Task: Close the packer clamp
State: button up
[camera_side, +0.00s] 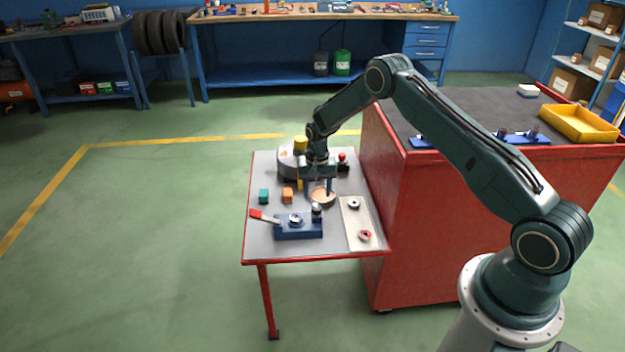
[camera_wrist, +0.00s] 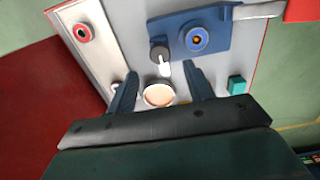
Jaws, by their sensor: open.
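A blue fixture (camera_side: 298,229) with a lever ending in a red handle (camera_side: 263,216) sits at the front of the grey table; I take it for the packer clamp. The lever sticks out to the left. In the wrist view the fixture (camera_wrist: 219,28) is at the top, with the red handle (camera_wrist: 302,10) at the top right corner. It carries a round part (camera_wrist: 197,38) and a dark knob (camera_wrist: 159,51) with a white pin. My gripper (camera_side: 318,180) is behind the fixture, over a round tan-topped piece (camera_side: 322,195). In the wrist view its fingers (camera_wrist: 161,74) are apart and empty.
A teal cube (camera_side: 263,196) and an orange cube (camera_side: 288,195) lie left of my gripper. A pale plate (camera_side: 358,220) with two ring-shaped parts is on the right. A red-topped button (camera_side: 343,158) and a grey drum (camera_side: 289,162) stand behind. A red cabinet (camera_side: 450,230) borders the table's right.

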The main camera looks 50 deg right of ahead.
aim_at(317, 207)
jog(key=shift+f, duration=3.15)
jog(key=shift+c, duration=0.2)
jog(key=c, duration=0.9)
